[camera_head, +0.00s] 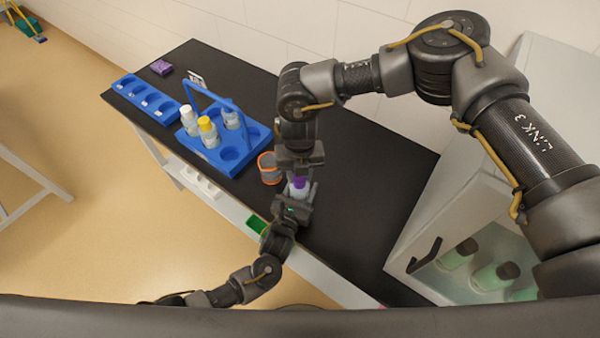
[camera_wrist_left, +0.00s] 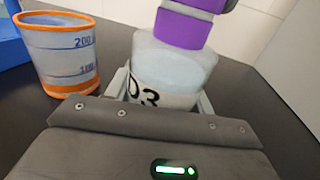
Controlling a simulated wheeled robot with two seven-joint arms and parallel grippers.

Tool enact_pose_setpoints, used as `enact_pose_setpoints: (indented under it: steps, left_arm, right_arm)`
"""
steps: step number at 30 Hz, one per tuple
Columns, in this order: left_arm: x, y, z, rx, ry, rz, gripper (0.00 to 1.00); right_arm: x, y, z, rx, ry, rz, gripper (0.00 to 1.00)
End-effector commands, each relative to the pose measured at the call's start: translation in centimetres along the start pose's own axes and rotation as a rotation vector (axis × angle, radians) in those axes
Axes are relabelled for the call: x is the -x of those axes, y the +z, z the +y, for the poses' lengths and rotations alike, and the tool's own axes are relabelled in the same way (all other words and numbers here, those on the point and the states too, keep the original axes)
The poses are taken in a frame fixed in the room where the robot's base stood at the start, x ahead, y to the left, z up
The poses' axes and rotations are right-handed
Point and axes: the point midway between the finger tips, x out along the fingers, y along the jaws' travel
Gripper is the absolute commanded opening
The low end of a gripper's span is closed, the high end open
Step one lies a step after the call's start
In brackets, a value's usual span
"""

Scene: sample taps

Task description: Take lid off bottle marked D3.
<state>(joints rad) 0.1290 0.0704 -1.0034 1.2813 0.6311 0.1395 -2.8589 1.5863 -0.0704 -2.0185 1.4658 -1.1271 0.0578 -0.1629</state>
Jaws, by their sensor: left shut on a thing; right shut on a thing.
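The bottle marked D3 (camera_wrist_left: 165,72) is a translucent white bottle with a purple lid (camera_wrist_left: 188,28). In the head view the purple lid (camera_head: 299,182) shows near the front edge of the black bench. My left gripper (camera_head: 295,205) is shut around the bottle's body from the front; its fingers flank the label in the left wrist view (camera_wrist_left: 168,95). My right gripper (camera_head: 299,170) comes down from above and is shut on the purple lid. Dark finger parts show at the lid's top in the left wrist view. Whether lid and bottle are separated is hard to tell; they look in contact.
An orange-rimmed measuring beaker (camera_head: 269,168) stands just left of the bottle. A blue carrier (camera_head: 232,160) with several bottles and a blue rack (camera_head: 146,99) are further left. A glass-fronted cabinet (camera_head: 470,240) stands right.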

Motion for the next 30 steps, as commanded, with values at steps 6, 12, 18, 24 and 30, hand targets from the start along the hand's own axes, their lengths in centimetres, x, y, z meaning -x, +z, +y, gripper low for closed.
enact_pose_setpoints:
  steps: [6, 12, 18, 24, 30]
  left_arm:
    - [-0.04, 0.06, 0.10, 0.000, 0.002, -0.001, 0.00]
    - [-0.04, 0.07, 0.06, 0.000, 0.001, -0.002, 0.00]
    - [-0.04, 0.07, 0.04, 0.000, 0.001, -0.002, 0.00]
    - [-0.04, 0.08, 0.02, 0.000, 0.000, -0.002, 0.00]
    - [-0.03, 0.07, 0.01, 0.000, 0.000, -0.002, 0.00]
  right_arm:
    - [-0.01, -0.04, -0.04, 0.063, -0.001, 0.001, 0.05]
    - [-0.01, -0.03, 0.15, 0.066, -0.001, 0.002, 0.05]
    - [-0.01, -0.02, 0.15, 0.064, -0.001, 0.001, 0.05]
    - [0.15, -0.01, 0.16, 0.064, -0.001, 0.001, 0.05]
    - [0.74, 0.02, 0.16, 0.063, 0.000, 0.001, 0.05]
